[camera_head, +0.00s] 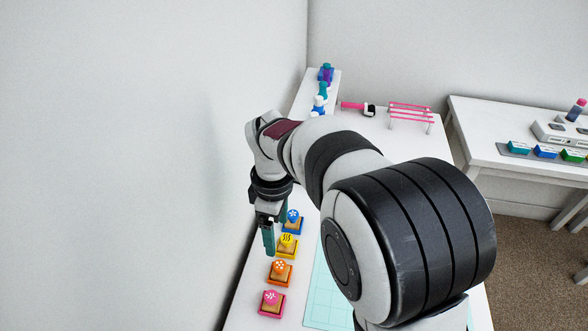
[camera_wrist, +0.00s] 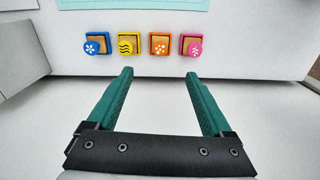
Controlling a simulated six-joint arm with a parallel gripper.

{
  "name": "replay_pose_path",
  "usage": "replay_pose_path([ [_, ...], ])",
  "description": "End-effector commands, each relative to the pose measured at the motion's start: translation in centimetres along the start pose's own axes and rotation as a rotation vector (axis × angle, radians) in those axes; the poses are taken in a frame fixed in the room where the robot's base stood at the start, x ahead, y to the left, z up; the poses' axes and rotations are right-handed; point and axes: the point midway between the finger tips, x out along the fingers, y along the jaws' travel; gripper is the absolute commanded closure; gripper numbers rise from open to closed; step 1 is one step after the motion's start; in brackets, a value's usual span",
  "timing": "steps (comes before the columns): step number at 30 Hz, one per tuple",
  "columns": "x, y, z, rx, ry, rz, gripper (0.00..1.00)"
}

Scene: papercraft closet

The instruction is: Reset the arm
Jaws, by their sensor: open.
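My gripper (camera_head: 274,230) hangs fingers-down at the left edge of the white table, beside the row of stamps. In the wrist view my gripper (camera_wrist: 160,76) shows two green fingers wide apart with nothing between them. The row holds a blue stamp (camera_head: 293,218), a yellow stamp (camera_head: 287,241), an orange stamp (camera_head: 280,268) and a pink stamp (camera_head: 271,298), each on a matching coloured base. In the wrist view the whole row lies beyond the fingertips, apart from them.
A pale teal mat (camera_head: 323,300) lies right of the stamps, partly hidden by my arm. A pink rack (camera_head: 409,113) and several blue and teal items (camera_head: 323,90) stand at the far end. A wall borders the left. A second table (camera_head: 480,115) holds coloured ink pads.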

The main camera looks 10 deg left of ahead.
Motion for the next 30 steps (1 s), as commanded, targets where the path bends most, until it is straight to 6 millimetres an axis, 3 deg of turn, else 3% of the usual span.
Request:
replay_pose_path([
  [2,-0.4,-0.1,0.6,0.037,0.003,-0.001,0.16],
  [5,-3.0,-1.9,5.2,0.331,0.02,-0.013,0.16],
  [9,-6.1,-9.4,14.4,1.083,0.053,-0.069,0.16],
  [12,-5.9,-15.1,17.9,1.545,0.067,-0.117,0.16],
  [15,-5.0,-18.8,19.1,1.845,0.072,-0.156,0.16],
  [18,-4.5,-20.3,19.5,1.973,0.072,-0.175,0.0],
  [19,-4.4,-20.4,19.5,1.986,0.071,-0.177,0.0],
  [23,-5.0,-19.1,19.9,1.968,0.07,-0.168,0.0],
  [26,-7.0,-13.0,22.6,1.867,0.067,-0.12,0.0],
  [27,-7.6,-9.8,24.6,1.808,0.061,-0.096,0.0],
  [30,-7.9,-3.3,30.2,1.67,0.038,-0.045,0.0],
])
